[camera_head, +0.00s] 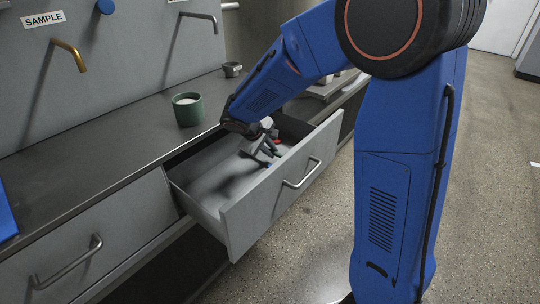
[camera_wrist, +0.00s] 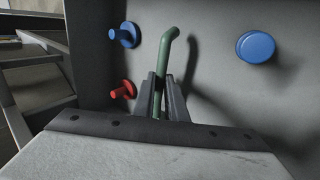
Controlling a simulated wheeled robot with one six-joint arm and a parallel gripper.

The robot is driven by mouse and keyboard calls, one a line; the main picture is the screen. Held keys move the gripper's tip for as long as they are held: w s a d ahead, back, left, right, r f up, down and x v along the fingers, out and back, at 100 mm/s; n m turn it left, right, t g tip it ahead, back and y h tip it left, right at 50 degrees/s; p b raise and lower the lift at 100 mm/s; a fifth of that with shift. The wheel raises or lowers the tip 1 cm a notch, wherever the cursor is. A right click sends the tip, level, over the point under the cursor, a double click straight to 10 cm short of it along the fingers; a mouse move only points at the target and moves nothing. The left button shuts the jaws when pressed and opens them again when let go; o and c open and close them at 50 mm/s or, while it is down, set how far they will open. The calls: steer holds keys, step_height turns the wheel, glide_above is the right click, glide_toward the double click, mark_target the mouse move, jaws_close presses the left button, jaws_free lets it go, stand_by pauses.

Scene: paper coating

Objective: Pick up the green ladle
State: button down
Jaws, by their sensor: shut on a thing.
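The green ladle (camera_wrist: 165,48) shows in the wrist view as a thin green handle with a bent top end. My gripper (camera_wrist: 164,82) is shut on this handle, with one dark finger on each side of it. The ladle's other end is hidden behind the fingers and the gripper body. In the head view my gripper (camera_head: 262,150) is inside the open drawer (camera_head: 205,190), and the ladle cannot be made out clearly there.
Two blue knob-shaped pieces (camera_wrist: 256,47) and a red one (camera_wrist: 124,90) are near the ladle. The drawer front (camera_head: 275,195) stands pulled out. A green cup (camera_head: 187,110) and a small grey bowl (camera_head: 232,69) stand on the counter (camera_head: 90,145).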

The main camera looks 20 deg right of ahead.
step_height(320, 180, up, 10)
steer(key=s+a, duration=1)
steer(key=a, duration=0.4)
steer(key=shift+s+a, duration=0.25)
steer(key=shift+a, duration=0.1)
steer(key=shift+f, duration=0.1)
